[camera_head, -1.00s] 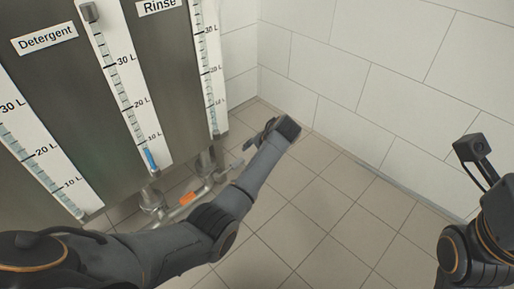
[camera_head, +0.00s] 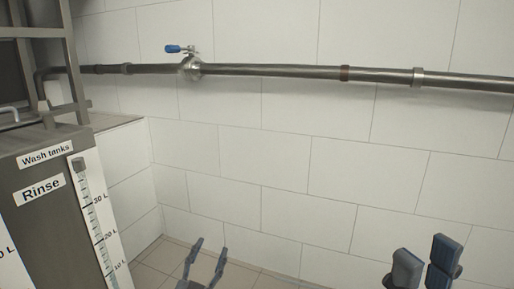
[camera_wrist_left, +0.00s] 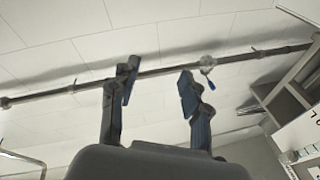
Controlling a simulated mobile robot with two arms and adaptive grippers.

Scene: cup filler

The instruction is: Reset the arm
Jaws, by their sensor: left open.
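My left gripper (camera_head: 208,248) is at the bottom of the head view, in front of the white tiled wall and above the floor. Its two dark fingers stand apart with nothing between them. It also shows in the left wrist view (camera_wrist_left: 158,82), open and empty, with the wall and pipe behind it. My right gripper (camera_head: 424,258) is at the bottom right of the head view. Its two blue-grey fingers point up with a narrow gap between them, and nothing is seen in it. Most of both arms is out of the head view.
A steel pipe (camera_head: 290,70) with a blue-handled valve (camera_head: 180,49) runs along the wall. The Rinse tank (camera_head: 45,220), with a level gauge (camera_head: 97,225), stands at the left under a metal frame (camera_head: 68,62). The middle is clear.

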